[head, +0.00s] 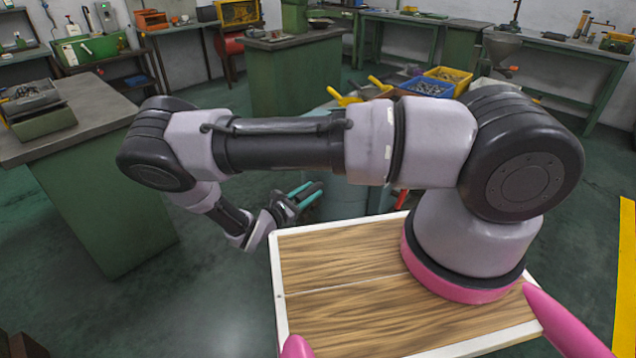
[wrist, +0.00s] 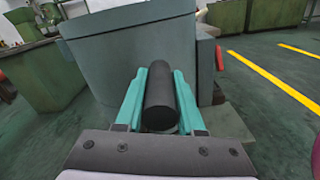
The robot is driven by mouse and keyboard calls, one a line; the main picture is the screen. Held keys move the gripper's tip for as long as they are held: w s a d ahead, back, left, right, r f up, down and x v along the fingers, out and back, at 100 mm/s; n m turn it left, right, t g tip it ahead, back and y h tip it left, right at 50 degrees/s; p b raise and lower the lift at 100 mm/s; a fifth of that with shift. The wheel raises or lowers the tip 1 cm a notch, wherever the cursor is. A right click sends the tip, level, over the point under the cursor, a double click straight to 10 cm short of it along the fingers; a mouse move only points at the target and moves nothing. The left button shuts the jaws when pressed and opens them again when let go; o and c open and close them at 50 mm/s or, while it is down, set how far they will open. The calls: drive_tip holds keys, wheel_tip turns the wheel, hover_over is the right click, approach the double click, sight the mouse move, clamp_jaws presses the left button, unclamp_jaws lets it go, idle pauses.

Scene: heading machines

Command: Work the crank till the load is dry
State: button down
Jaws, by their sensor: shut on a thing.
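My gripper (head: 305,194) reaches down to the left of the wooden deck, its teal fingers pointing at a grey-green machine body (head: 345,196). In the wrist view my gripper (wrist: 160,104) is shut on a dark cylindrical crank handle (wrist: 160,98), one finger along each side. The handle lies lengthwise between the fingers, in front of the grey-green machine body (wrist: 125,55). The crank's arm and pivot are hidden. The load does not show; my arm covers much of the machine in the head view.
A yellow bin (head: 448,75) and a blue bin (head: 426,87) of small metal parts stand behind my arm. A green workbench (head: 95,185) stands at the left with open floor (head: 200,290) before it. Yellow floor lines (wrist: 270,85) run at the right.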

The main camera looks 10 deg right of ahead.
drive_tip(key=s+d+f+m, duration=0.5)
drive_tip(key=s+f+m, duration=0.1)
drive_tip(key=f, duration=0.3)
drive_tip(key=shift+s+f+m, duration=0.4)
drive_tip(key=shift+m, duration=0.5)
drive_tip(key=c, duration=0.5)
unclamp_jaws()
drive_tip(key=v, duration=1.1)
drive_tip(key=shift+w, duration=0.1)
